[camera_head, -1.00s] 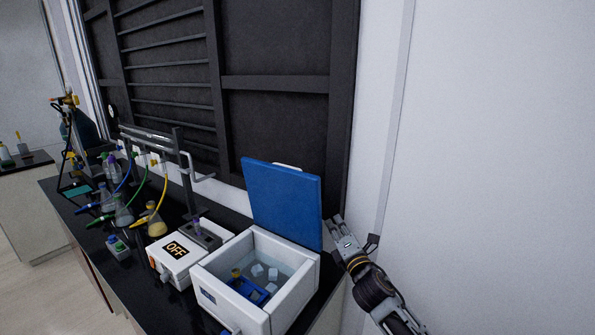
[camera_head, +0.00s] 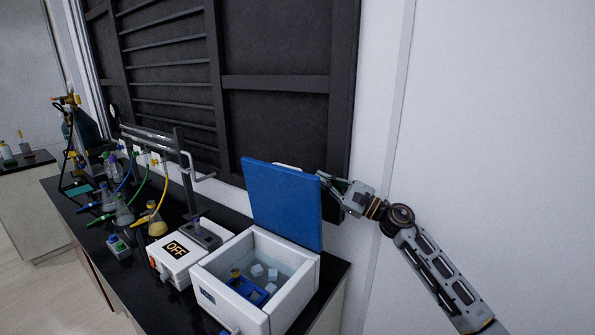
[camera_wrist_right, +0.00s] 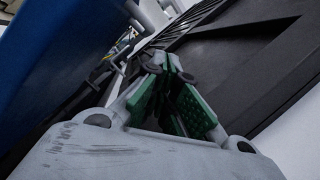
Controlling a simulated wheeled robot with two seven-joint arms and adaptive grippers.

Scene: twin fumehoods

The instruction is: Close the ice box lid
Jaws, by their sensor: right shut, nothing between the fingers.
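The white ice box (camera_head: 283,302) stands on the black bench. Its blue lid (camera_head: 283,203) is raised upright at the back of the box, so the box is open. Inside are ice cubes (camera_head: 258,271) and a blue rack (camera_head: 246,288). My right gripper (camera_head: 322,177) is shut and empty beside the lid's upper right edge, level with its top. I cannot tell whether it touches the lid. In the right wrist view the green finger pads (camera_wrist_right: 172,92) are close together, with the blue lid (camera_wrist_right: 60,60) at the left. My left gripper is not in view.
A white device marked OFF (camera_head: 175,257) stands left of the box, with flasks (camera_head: 156,226) and coloured tubes beyond. A dark panelled hood (camera_head: 275,90) rises behind the bench. A white wall (camera_head: 490,130) is at the right.

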